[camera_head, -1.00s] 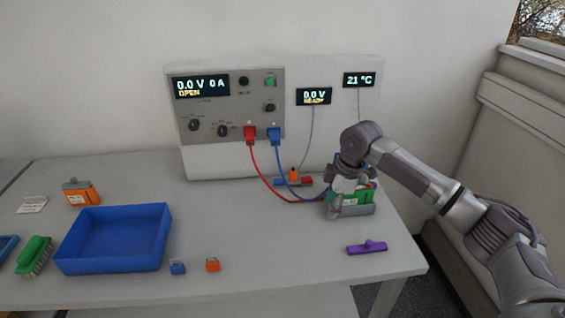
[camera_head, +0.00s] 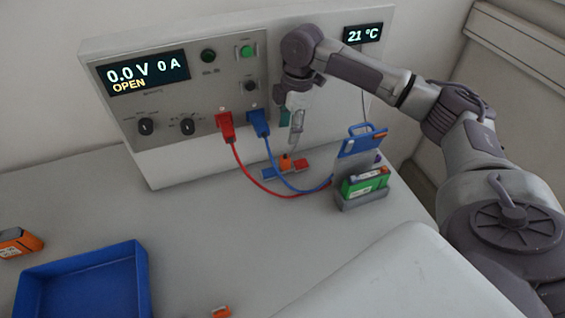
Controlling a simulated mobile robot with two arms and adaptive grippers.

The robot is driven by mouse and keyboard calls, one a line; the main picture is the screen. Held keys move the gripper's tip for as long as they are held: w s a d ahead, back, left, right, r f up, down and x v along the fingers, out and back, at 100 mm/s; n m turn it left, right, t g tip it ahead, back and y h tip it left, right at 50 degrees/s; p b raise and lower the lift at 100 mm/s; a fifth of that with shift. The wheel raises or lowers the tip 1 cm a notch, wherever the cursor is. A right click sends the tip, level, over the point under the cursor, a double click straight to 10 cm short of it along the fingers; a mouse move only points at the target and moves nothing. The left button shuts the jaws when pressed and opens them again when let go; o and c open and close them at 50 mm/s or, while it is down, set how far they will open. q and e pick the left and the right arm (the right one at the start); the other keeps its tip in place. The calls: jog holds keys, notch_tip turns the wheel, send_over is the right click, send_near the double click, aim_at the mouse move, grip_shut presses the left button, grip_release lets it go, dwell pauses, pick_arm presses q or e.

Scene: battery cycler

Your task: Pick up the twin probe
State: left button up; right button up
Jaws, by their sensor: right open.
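The twin probe, an orange block (camera_head: 286,162) between a blue part and a red part, lies on the table at the foot of the cycler panel. My right gripper (camera_head: 293,147) points down just above it, open. Its fingers overlap the top of the orange block in the picture, so I cannot tell whether they touch it. The gripper hides the probe's cable and the small voltage display behind. My left gripper is not in view.
Red (camera_head: 226,125) and blue (camera_head: 259,122) plugs with cables run from the cycler panel (camera_head: 165,120) past the probe to a battery holder (camera_head: 363,195) on the right. A blue tray (camera_head: 95,272) stands front left. The table's middle is clear.

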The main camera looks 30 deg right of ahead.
aim_at(285, 157)
jog(key=f, duration=0.3)
jog(key=shift+a+f, duration=0.2)
jog(key=shift+f, duration=0.2)
jog(key=shift+w+f, duration=0.15)
jog(key=shift+f, duration=0.1)
jog(key=shift+a+f+p, duration=0.1)
jog(key=shift+f+p, duration=0.2)
jog(key=shift+p, duration=0.1)
jog(key=f, duration=0.1)
jog(key=f+p, duration=0.1)
jog(key=f, duration=0.1)
jog(key=shift+s+a+f, duration=0.15)
jog(key=shift+s+f, duration=0.1)
jog(key=shift+w+f, duration=0.15)
jog(key=shift+f, duration=0.4)
grip_shut()
jog(key=shift+r, duration=0.1)
